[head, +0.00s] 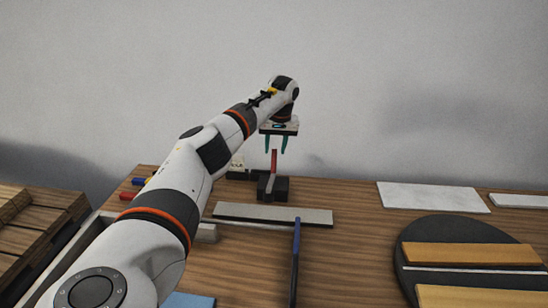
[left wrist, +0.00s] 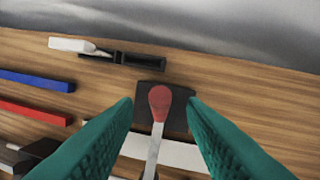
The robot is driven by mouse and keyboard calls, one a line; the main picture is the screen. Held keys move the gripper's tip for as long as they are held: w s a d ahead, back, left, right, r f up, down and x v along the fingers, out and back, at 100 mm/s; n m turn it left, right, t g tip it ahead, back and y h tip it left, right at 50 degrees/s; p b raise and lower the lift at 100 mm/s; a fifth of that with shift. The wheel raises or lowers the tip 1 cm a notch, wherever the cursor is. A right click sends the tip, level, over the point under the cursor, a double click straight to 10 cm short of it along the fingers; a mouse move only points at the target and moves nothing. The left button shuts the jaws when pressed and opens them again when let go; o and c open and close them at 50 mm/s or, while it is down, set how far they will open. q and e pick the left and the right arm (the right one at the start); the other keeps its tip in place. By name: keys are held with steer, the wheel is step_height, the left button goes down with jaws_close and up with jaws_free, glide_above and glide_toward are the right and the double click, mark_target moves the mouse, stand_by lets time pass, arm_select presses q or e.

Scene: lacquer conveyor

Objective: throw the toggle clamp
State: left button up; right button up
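The toggle clamp has a dark base (head: 272,188) on the wooden table and an upright lever with a red handle (head: 274,161). In the left wrist view the red handle (left wrist: 160,101) shows near the middle, on a pale metal lever (left wrist: 153,148). My left gripper (head: 275,150) is above the clamp, pointing down. Its teal fingers (left wrist: 160,104) are open and appear on either side of the red handle, with a gap on both sides. Whether the tips reach the handle's height is hard to tell. My right gripper is not in view.
A grey flat strip (head: 272,214) lies in front of the clamp, and a blue bar (head: 296,262) nearer. A dark round disc (head: 408,240) with wooden slats is at right. A white panel (head: 432,196) lies behind it. Red and blue bars (left wrist: 38,80) lie left of the clamp.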

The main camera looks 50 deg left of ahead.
arm_select(q)
step_height(320, 180, up, 6)
steer(key=d, duration=0.1)
